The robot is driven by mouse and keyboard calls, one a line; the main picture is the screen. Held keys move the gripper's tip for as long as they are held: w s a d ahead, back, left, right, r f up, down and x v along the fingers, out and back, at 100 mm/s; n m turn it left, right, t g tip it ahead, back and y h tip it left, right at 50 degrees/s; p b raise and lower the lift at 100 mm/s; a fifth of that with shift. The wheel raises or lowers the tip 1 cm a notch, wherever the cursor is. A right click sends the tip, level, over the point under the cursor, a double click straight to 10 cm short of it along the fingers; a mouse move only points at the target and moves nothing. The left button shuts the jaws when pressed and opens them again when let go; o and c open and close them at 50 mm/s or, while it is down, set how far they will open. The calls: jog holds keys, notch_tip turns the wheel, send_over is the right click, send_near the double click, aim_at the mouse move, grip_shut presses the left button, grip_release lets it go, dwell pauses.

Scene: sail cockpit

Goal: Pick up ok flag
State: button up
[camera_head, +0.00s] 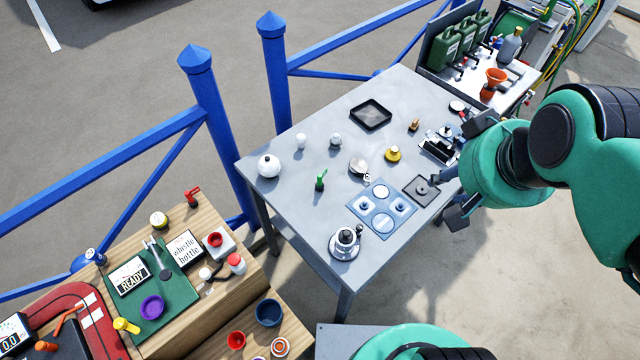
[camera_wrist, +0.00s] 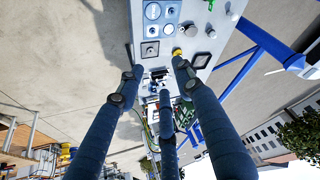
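A small green upright item (camera_head: 320,181), which may be the ok flag, stands on the grey metal table (camera_head: 225,0) near its middle left; no lettering is readable on it. In the wrist view a small green item (camera_wrist: 210,4) shows at the top edge. My gripper (camera_head: 456,172) is at the table's right edge, well to the right of the green item. Its dark fingers are spread with nothing between them, and they also show spread in the wrist view (camera_wrist: 157,65).
A blue panel with round discs (camera_head: 382,222), a metal pot (camera_head: 345,242), a white round jar (camera_head: 268,165) and a black tray (camera_head: 371,115) are on the table. Wooden benches (camera_head: 205,310) stand at lower left. Blue railings (camera_head: 212,105) run behind.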

jog(key=w+a+f+m+g, duration=0.2)
jog(key=w+a, duration=0.3)
jog(key=w, duration=0.6)
jog(key=m+g+p, duration=0.2)
jog(key=m+g, duration=0.2)
jog(key=m, duration=0.2)
send_over(319, 176)
notch_tip(319, 176, down, 25)
jog(key=shift+f+b, duration=0.65)
jog(key=shift+f, duration=3.6)
